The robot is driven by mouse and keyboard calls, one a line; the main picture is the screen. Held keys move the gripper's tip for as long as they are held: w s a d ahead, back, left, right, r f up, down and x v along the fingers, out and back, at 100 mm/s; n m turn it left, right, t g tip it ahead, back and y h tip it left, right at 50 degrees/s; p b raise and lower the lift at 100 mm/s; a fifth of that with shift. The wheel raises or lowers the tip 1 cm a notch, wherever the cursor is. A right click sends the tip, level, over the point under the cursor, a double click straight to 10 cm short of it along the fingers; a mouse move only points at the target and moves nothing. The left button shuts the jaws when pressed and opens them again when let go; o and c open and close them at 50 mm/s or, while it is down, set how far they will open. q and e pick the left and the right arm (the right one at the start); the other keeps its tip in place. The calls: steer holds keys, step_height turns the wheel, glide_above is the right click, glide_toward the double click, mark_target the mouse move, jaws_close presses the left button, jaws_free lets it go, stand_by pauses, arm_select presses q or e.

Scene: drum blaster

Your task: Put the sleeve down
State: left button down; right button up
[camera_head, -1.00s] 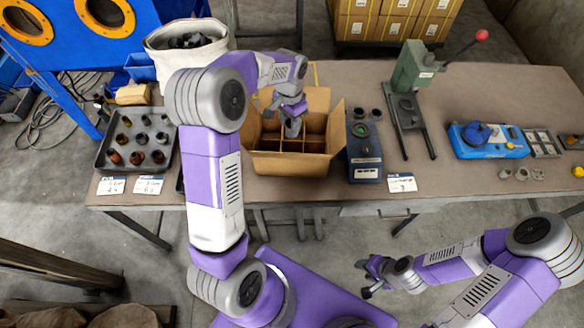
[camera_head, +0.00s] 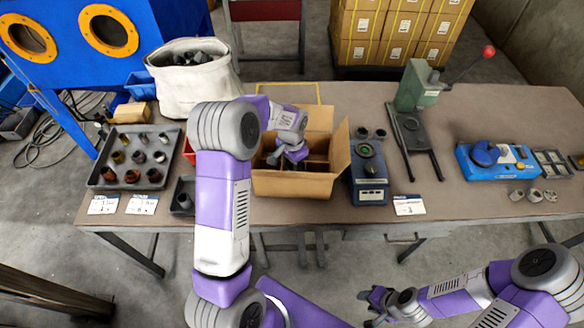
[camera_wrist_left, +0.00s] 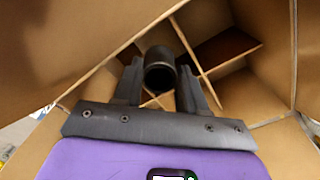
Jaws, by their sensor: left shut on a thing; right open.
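My left gripper (camera_head: 277,157) reaches into the open cardboard box (camera_head: 292,187) on the table. In the left wrist view, the left gripper (camera_wrist_left: 158,88) is shut on a dark round sleeve (camera_wrist_left: 159,78), its open end facing the camera. The sleeve is among the cardboard dividers (camera_wrist_left: 186,48), over or in the compartments; I cannot tell whether it touches the bottom. My right gripper (camera_head: 372,302) is open and empty, in front of the table and away from the box.
A grey tray (camera_head: 112,184) with several sleeves stands at the left. A white sack (camera_head: 195,95) of dark parts is behind it. A blue device (camera_head: 369,188) stands close to the box's right side. A green lever press (camera_head: 415,90) is further right.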

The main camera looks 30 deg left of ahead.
arm_select(q)
steer(key=shift+f, duration=0.7)
steer(key=shift+f, duration=0.1)
steer(key=shift+f+b, duration=0.5)
steer(key=shift+f, duration=0.05)
steer(key=c, duration=0.6)
jaws_free()
step_height(320, 180, up, 13)
steer(key=p, duration=0.2)
steer(key=shift+r+p, duration=0.15)
steer(key=shift+p, duration=0.25)
